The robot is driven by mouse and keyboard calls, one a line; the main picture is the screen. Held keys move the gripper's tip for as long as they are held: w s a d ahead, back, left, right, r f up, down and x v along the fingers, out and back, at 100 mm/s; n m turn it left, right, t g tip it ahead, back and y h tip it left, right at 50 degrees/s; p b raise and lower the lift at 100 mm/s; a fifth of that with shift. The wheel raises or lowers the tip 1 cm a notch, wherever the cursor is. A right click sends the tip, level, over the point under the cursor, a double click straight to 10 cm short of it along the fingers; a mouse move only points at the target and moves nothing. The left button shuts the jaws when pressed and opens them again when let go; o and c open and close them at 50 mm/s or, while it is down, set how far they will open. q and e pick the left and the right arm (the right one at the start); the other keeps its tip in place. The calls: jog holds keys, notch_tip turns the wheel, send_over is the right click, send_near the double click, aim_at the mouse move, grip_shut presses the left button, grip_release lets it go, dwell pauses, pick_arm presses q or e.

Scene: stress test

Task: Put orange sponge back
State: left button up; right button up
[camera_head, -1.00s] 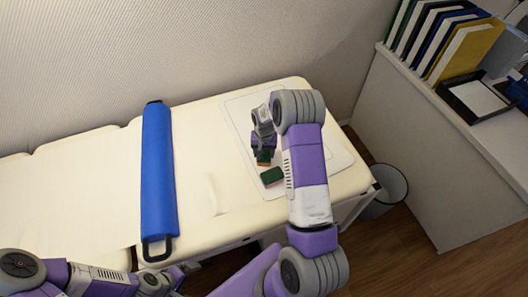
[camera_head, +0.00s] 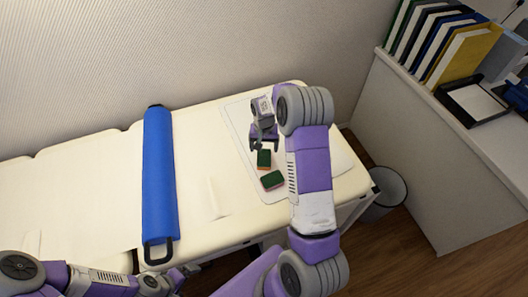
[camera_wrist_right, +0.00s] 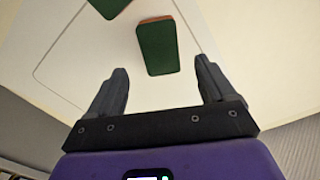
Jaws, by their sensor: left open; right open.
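A sponge with a dark green top and an orange edge (camera_head: 264,159) lies on the white outlined mat (camera_head: 235,112) on the padded table. It also shows in the right wrist view (camera_wrist_right: 158,48), just beyond the fingertips. A second green-topped sponge (camera_head: 272,180) with a pinkish edge lies beside it, nearer the table's front. Part of that one (camera_wrist_right: 108,6) shows at the top of the wrist view. My right gripper (camera_head: 263,146) is open and empty, apart from the orange-edged sponge. My left gripper (camera_head: 184,273) is open at the lower left, far from both sponges.
A long blue roll (camera_head: 159,180) with black handles lies across the table to the left. A waste bin (camera_head: 391,187) stands on the floor at the right. A shelf with books (camera_head: 440,42) and a black tray (camera_head: 472,102) is at the far right.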

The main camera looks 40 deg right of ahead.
notch_tip(320, 180, up, 5)
jog(key=shift+r+p, duration=0.2)
jog(key=shift+p, duration=0.15)
dwell(0.4)
